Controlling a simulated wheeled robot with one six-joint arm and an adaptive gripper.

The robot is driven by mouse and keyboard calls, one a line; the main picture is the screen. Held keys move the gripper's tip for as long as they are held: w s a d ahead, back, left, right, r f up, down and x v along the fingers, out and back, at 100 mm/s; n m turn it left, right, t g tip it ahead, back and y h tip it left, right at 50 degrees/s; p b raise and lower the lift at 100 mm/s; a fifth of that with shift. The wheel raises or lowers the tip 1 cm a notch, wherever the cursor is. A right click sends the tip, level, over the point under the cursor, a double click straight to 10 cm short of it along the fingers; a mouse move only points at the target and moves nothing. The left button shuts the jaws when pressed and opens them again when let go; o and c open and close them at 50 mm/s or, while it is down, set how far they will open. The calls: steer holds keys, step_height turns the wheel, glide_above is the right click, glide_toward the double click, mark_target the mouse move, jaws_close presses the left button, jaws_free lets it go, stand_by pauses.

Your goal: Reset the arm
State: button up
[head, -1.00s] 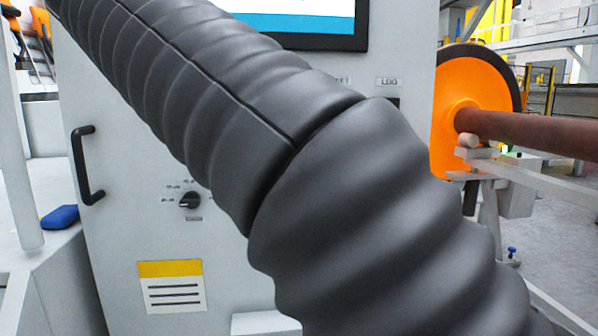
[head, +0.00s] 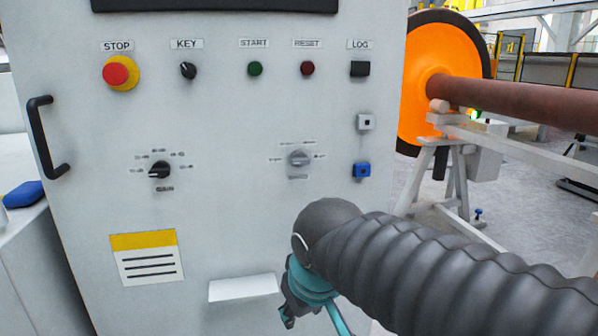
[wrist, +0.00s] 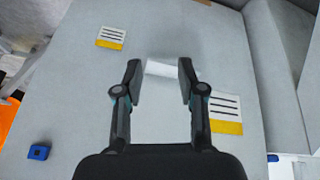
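My arm, in a dark ribbed sleeve, reaches in from the lower right of the head view and bends down in front of the grey control cabinet (head: 230,215). My gripper (head: 290,312), with teal parts at the wrist, hangs low beside the white ledge (head: 243,288). In the wrist view my gripper (wrist: 159,78) has its two fingers spread apart with nothing between them. The ledge (wrist: 160,68) shows beyond the fingertips. I cannot tell the exact gap between the fingers and the cabinet face.
The cabinet bears a red stop button (head: 118,73), a key switch (head: 188,70), two rotary knobs and a blue button (head: 362,170). A black handle (head: 48,138) juts out at left. An orange wheel (head: 430,80) with a brown axle (head: 530,105) stands at right.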

steer(key=s+d+f+m, duration=0.2)
steer(key=s+d+m, duration=0.1)
steer(key=d, duration=0.4)
steer(key=s+d+f+m+h, duration=0.1)
steer(key=s+d+f+m, duration=0.2)
steer(key=s+d, duration=0.2)
steer(key=shift+s+d+f+t, duration=0.25)
steer(key=shift+s+d+t, duration=0.1)
steer(key=shift+d, duration=1.25)
